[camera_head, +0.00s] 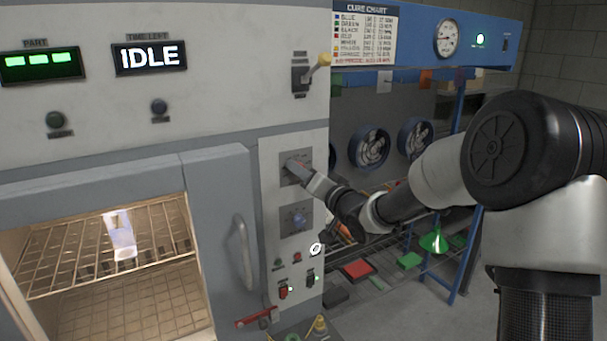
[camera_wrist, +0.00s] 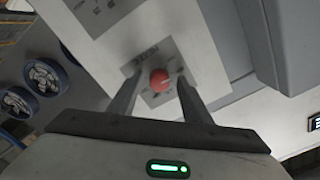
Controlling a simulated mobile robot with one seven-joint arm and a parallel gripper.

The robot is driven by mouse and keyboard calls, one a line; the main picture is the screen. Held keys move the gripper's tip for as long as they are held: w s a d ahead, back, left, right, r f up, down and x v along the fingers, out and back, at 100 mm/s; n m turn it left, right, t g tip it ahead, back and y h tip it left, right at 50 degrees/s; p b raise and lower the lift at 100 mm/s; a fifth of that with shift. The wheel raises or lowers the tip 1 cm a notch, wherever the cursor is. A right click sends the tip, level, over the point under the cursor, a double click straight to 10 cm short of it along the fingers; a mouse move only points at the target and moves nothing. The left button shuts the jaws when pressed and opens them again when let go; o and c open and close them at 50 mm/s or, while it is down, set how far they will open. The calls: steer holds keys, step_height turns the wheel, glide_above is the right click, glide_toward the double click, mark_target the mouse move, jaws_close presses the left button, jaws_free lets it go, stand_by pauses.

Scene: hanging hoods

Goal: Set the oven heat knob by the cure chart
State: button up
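In the wrist view a round red knob (camera_wrist: 160,79) sits on a grey plate (camera_wrist: 158,98) on the oven's control panel. My gripper (camera_wrist: 160,82) is open, with one finger on each side of the knob; gaps show, and I see no clear contact. In the head view my gripper (camera_head: 297,168) is at the upper control plate (camera_head: 285,157) and hides its knob. A lower plate carries a blue knob (camera_head: 298,220). The cure chart (camera_head: 365,34) hangs at the top, with rows by colour; its figures are hard to read.
The oven display (camera_head: 150,57) reads IDLE, and the part display (camera_head: 40,65) shows green blocks. A pale part (camera_head: 120,236) is on the oven rack. The door handle (camera_head: 244,252) stands out left of the panel. Fans (camera_head: 369,147) are behind my arm.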

steer(key=b+v, duration=0.1)
steer(key=v, duration=1.6)
steer(key=shift+d+b, duration=0.2)
steer(key=shift+b, duration=0.2)
steer(key=shift+s+f, duration=0.1)
